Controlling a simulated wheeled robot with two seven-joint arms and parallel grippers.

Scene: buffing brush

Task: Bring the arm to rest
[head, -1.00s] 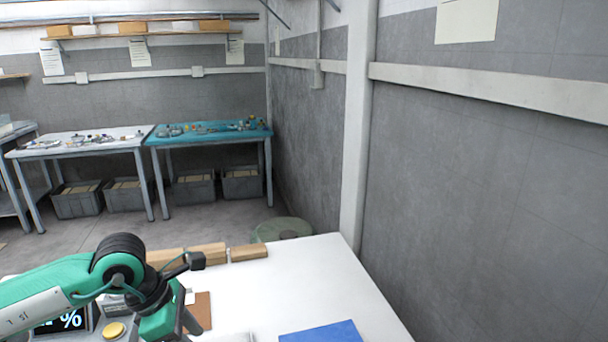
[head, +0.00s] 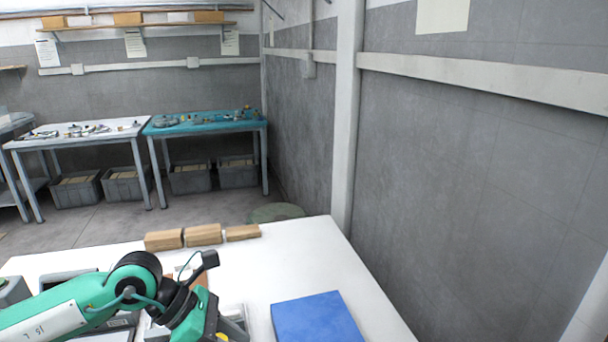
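My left arm (head: 90,300), green with black joints, comes in from the left over the near part of the white table (head: 270,265). Its wrist bends down, with a small black camera-like piece sticking up from it. The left gripper (head: 212,328) points down at the bottom of the head view. Its fingertips cannot be made out, so its opening and any contents are unclear. My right gripper is not in view.
Several wooden blocks, one in the middle (head: 203,235), line the table's far edge. A blue flat item (head: 318,319) lies right of the gripper. Grey equipment is partly hidden behind my arm.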

